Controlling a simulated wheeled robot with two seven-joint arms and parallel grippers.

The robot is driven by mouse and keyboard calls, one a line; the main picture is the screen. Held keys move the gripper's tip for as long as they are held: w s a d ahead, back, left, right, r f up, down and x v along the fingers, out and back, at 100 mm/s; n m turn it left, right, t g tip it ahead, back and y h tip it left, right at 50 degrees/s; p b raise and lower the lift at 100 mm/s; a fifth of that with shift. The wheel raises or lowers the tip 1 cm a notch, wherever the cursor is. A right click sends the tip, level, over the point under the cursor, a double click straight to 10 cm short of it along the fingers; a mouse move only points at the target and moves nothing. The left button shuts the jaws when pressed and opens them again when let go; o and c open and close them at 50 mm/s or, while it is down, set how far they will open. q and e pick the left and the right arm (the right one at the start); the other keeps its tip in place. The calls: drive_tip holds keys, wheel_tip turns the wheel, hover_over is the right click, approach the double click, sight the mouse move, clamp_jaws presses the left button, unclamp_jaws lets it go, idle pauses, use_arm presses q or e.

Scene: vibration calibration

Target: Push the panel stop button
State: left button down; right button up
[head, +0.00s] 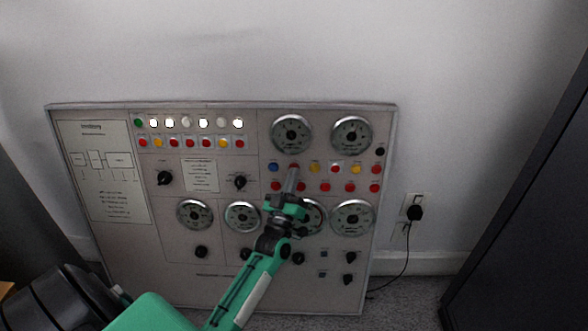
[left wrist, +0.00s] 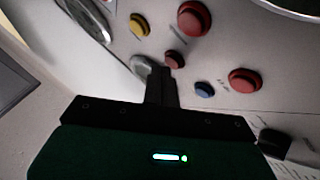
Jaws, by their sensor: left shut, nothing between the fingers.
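A grey control panel (head: 225,260) leans against the wall and carries several red, yellow and blue buttons. I cannot read which one is labelled stop. My left gripper (head: 291,178) is shut and empty, in front of the right half of the panel. Its fingertips overlap the lower edge of a red button (head: 294,167) in the upper row. In the left wrist view the shut fingers (left wrist: 163,75) end beside a dark red button (left wrist: 174,59); I cannot tell whether they touch it. A blue button (left wrist: 204,90) is just to their right. My right gripper is not in view.
Round gauges (head: 352,134) and black knobs (head: 240,182) surround the buttons. A wall socket with a black plug (head: 414,212) and cable is right of the panel. A dark cabinet (head: 520,220) stands at the far right.

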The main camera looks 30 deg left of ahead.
use_arm(q)
drive_tip(key=shift+w+a, duration=0.2)
drive_tip(key=shift+w, duration=0.1)
idle(0.4)
drive_tip(key=shift+s+d+p, duration=0.45)
drive_tip(key=shift+s+p, duration=0.1)
drive_tip(key=shift+s, duration=0.15)
drive_tip(key=shift+r, duration=0.1)
drive_tip(key=s+d+p, duration=0.1)
drive_tip(key=s+p, duration=0.1)
drive_tip(key=s+d+r+p, duration=0.1)
drive_tip(key=s, duration=0.1)
drive_tip(key=shift+d, duration=0.3)
drive_tip(key=shift+s, duration=0.1)
idle(0.7)
